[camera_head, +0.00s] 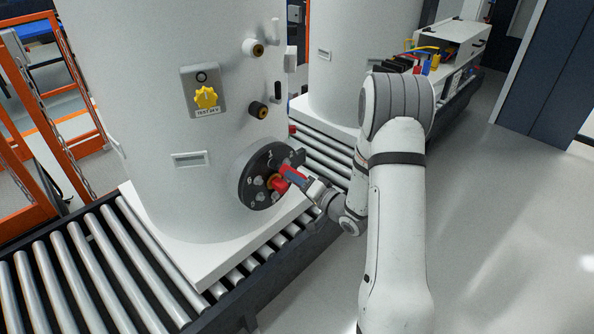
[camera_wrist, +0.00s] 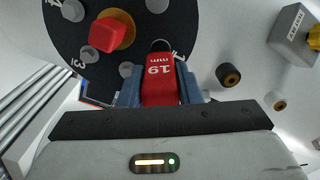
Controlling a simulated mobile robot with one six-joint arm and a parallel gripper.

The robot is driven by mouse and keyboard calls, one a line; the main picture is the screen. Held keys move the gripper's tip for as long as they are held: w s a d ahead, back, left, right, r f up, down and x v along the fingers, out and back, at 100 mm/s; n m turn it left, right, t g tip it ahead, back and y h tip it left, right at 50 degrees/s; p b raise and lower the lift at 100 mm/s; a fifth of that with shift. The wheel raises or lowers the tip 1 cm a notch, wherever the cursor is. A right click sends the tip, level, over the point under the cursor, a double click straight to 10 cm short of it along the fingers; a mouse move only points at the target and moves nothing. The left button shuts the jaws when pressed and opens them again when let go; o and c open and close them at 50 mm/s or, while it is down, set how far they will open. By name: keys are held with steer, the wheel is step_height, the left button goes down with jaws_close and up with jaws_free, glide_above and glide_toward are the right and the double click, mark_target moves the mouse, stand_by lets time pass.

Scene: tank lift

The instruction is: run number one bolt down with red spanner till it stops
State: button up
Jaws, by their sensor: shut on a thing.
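My gripper (camera_head: 300,180) is shut on the red spanner (camera_wrist: 160,86), marked "19 mm", with a blue-grey finger on each side of it. The spanner's dark head (camera_wrist: 161,46) is at the rim of the black round flange (camera_head: 253,187), beside a mark that looks like a "1". The bolt there is hidden by the spanner head, so I cannot tell how it is seated. Other grey bolts (camera_wrist: 88,54) show around the flange, one beside a "3". A red knob (camera_wrist: 106,35) on a brass-coloured collar sits at the flange's middle.
The flange is on a white tank (camera_head: 150,110) standing on a roller conveyor (camera_head: 90,265). A second tank (camera_head: 350,60) stands behind. The floor at right is clear.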

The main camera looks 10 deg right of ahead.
steer(key=m+p, duration=0.1)
steer(key=m, duration=0.1)
steer(key=r+m+p, duration=0.1)
steer(key=m+p, duration=0.1)
steer(key=shift+m, duration=0.4)
steer(key=shift+f+b, duration=0.3)
steer(key=shift+b, duration=0.1)
steer(key=shift+s+d, duration=0.1)
steer(key=v, duration=1.4)
steer(key=shift+s+b, duration=0.35)
